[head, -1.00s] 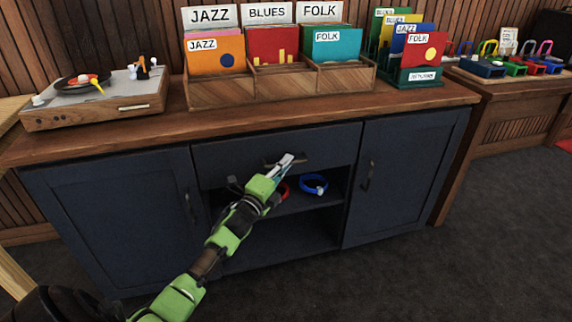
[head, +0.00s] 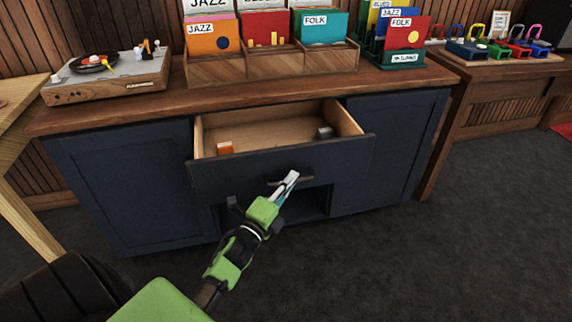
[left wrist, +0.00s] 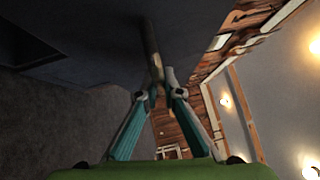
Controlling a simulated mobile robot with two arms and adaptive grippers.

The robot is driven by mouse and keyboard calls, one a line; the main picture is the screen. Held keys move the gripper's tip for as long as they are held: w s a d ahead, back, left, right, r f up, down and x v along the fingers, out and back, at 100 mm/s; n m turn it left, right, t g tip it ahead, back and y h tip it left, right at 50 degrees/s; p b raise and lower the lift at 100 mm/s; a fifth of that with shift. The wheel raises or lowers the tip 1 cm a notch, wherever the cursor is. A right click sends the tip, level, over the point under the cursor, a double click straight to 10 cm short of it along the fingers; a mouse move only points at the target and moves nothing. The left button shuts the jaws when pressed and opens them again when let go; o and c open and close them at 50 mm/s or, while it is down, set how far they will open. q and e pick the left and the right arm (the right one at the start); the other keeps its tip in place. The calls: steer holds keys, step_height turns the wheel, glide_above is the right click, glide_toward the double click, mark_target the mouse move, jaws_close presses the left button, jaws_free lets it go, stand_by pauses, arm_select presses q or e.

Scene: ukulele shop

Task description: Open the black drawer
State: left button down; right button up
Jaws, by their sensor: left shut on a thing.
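The black drawer (head: 225,175) is pulled out of the dark cabinet, and its light wooden inside shows. An orange item (head: 226,148) lies at its left and a small dark grey item (head: 324,132) at its right. My left gripper (head: 291,178) is shut on the drawer's dark handle (head: 305,179) at the front. In the left wrist view the fingertips (left wrist: 158,88) close around the bar-like handle (left wrist: 151,45). My right gripper is not in view.
A turntable (head: 108,80) and a wooden record crate (head: 275,65) stand on the cabinet top. Closed doors (head: 125,185) flank the drawer. Below it is an open shelf space (head: 305,205). The dark floor in front is clear at right.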

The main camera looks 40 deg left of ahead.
arm_select(q)
steer(key=shift+s+d+p, duration=0.4)
steer(key=shift+s+d, duration=1.2)
steer(key=shift+d, duration=0.2)
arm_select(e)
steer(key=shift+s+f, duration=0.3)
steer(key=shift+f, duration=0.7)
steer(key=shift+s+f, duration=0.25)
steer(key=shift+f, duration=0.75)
arm_select(q)
steer(key=c, duration=2.2)
jaws_free()
steer(key=shift+o, duration=0.2)
steer(key=s+f, duration=0.1)
steer(key=s, duration=1)
steer(key=shift+s+d+f, duration=0.3)
steer(key=shift+s+d, duration=0.1)
steer(key=shift+d, duration=0.05)
steer(key=shift+f, duration=0.1)
